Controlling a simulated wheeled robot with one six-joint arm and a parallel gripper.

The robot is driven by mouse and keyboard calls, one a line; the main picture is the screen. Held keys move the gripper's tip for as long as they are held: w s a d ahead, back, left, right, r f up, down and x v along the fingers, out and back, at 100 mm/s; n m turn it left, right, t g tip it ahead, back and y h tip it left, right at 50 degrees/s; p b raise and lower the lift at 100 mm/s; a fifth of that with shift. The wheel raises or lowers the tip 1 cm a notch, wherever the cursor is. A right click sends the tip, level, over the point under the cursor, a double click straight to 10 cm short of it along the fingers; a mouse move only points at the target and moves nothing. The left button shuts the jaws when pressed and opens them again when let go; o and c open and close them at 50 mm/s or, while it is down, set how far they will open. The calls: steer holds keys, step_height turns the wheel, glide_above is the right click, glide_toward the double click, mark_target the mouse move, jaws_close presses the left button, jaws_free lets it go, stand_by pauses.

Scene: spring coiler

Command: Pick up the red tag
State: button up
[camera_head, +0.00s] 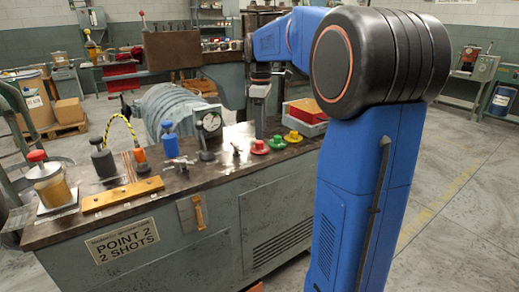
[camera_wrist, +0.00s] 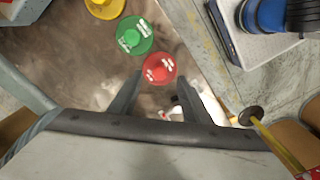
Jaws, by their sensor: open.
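The red tag (camera_head: 258,147) is a small round disc with a raised middle, lying on the dark bench top. It is the leftmost of a row of coloured discs in the head view. In the wrist view, the red tag (camera_wrist: 159,68) shows white marks and lies just beyond the fingertips, close to the line between them. My gripper (camera_wrist: 160,82) is open and empty, pointing down with a finger on either side. In the head view, my gripper (camera_head: 260,100) hangs above the bench behind the discs; its fingertips are hard to make out.
The green tag (camera_head: 277,142) sits close to the red one, with the yellow tag (camera_head: 293,137) beyond it. A dial gauge (camera_head: 210,122) and a blue-topped item (camera_head: 170,145) stand to the left. A grey tray with red contents (camera_head: 307,110) lies behind the tags.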

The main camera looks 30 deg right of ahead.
mark_target(260, 142)
steer(key=shift+a+f, duration=0.1)
steer(key=shift+f, duration=2.5)
jaws_close()
